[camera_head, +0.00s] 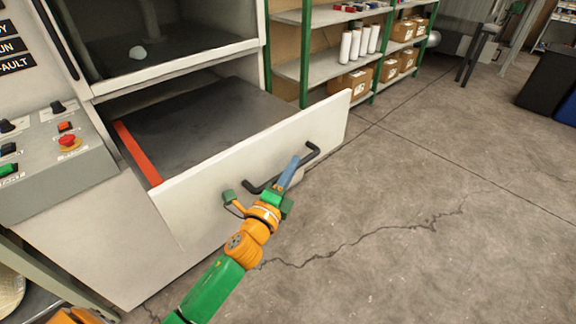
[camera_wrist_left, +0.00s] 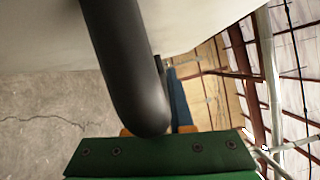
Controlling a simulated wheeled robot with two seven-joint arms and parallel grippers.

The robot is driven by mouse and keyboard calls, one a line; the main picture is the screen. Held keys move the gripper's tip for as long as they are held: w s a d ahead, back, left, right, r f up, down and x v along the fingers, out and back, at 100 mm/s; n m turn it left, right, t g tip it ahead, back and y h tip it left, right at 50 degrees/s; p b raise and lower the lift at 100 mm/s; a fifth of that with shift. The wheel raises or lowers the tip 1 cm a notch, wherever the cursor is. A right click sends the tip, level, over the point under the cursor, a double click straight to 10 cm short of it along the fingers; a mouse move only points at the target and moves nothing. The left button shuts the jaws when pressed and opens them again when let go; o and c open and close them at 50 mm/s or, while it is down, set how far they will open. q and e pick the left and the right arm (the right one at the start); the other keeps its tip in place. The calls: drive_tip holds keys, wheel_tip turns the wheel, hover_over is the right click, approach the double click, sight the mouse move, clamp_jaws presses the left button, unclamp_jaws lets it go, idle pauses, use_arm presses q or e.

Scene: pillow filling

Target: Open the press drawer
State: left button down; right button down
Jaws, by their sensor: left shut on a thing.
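The press drawer (camera_head: 215,115) stands pulled out from the white press, with its dark flat inside and a red strip along its left side in view. Its pale front panel (camera_head: 325,122) carries a black bar handle (camera_head: 312,155). My left gripper (camera_head: 284,180) is shut on the handle, near the middle of the bar. In the left wrist view the handle (camera_wrist_left: 122,60) shows large and close, running down to the green gripper body (camera_wrist_left: 160,155). One blue finger shows beside it. My right gripper is not in view.
A control panel (camera_head: 58,140) with a red stop button stands left of the drawer. A green-framed shelf (camera_head: 320,66) with boxes and white rolls is behind. Dark bins (camera_head: 548,78) stand at the far right. The cracked concrete floor (camera_head: 440,180) in front is clear.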

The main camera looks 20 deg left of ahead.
use_arm(q)
drive_tip(key=shift+s+d, duration=0.1)
drive_tip(key=shift+d, duration=0.2)
drive_tip(key=c, duration=0.8)
unclamp_jaws()
drive_tip(key=s, duration=0.7)
drive_tip(key=shift+f+b, duration=0.25)
drive_tip(key=shift+b, duration=0.2)
